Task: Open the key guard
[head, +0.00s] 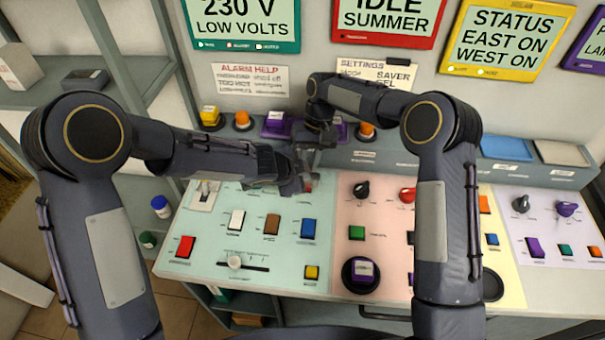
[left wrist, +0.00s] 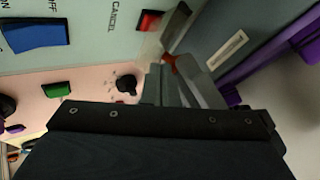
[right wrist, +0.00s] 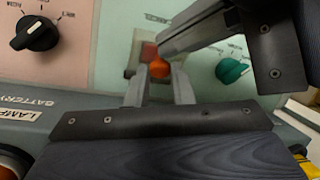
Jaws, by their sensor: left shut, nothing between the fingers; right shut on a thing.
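A small orange knob (right wrist: 160,68) stands by a red block (right wrist: 146,52) on the pale green panel section; orange also shows between the fingers in the left wrist view (left wrist: 169,63). I take the knob to be the key guard's tab, but the guard's outline is not clear. My right gripper (right wrist: 160,84) is shut on the orange knob. My left gripper (head: 301,181) is shut and empty, close beside it; its dark finger also reaches in from the upper right of the right wrist view. In the head view both grippers hide the guard.
A green knob (right wrist: 231,70) is close by in the right wrist view. A black selector (head: 361,190), a blue rocker (head: 309,229) and a red button (left wrist: 150,20) are near. The rear ledge (head: 410,167) carries orange and purple buttons. Both arms cross above the panel.

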